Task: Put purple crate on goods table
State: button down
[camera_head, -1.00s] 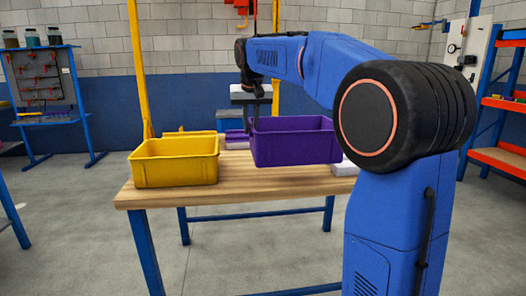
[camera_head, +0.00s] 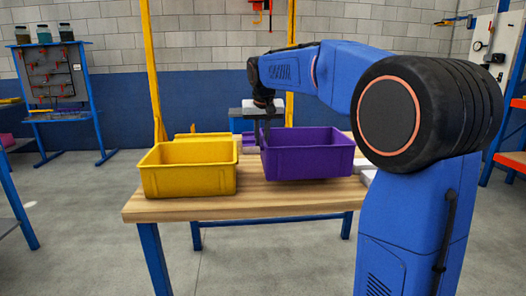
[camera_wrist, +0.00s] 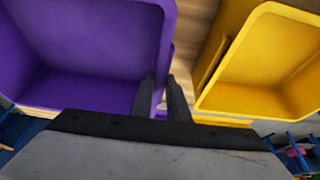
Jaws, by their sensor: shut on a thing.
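The purple crate (camera_head: 310,158) is upright and empty over the right part of the wooden goods table (camera_head: 250,203). I cannot tell whether its base touches the top. My gripper (camera_head: 265,138) points down at the crate's left wall and is shut on it. In the wrist view, the purple crate (camera_wrist: 85,50) fills the left side, with my gripper (camera_wrist: 164,88) at its wall. A yellow crate (camera_head: 188,180) stands on the table to the left. The wrist view shows the yellow crate (camera_wrist: 270,60) across a narrow strip of wood.
A small purple item (camera_head: 249,141) lies behind the gap between the crates. A white item (camera_head: 361,164) sits at the right of the purple crate, partly hidden by my arm. Yellow posts rise behind the table. Bare tabletop shows along the front edge.

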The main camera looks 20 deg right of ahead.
jog(key=shift+f, duration=2.05)
jog(key=c, duration=1.7)
grip_release()
jog(key=shift+f, duration=0.15)
jog(key=v, duration=1.2)
jog(key=shift+s, duration=0.1)
jog(key=shift+s, duration=0.1)
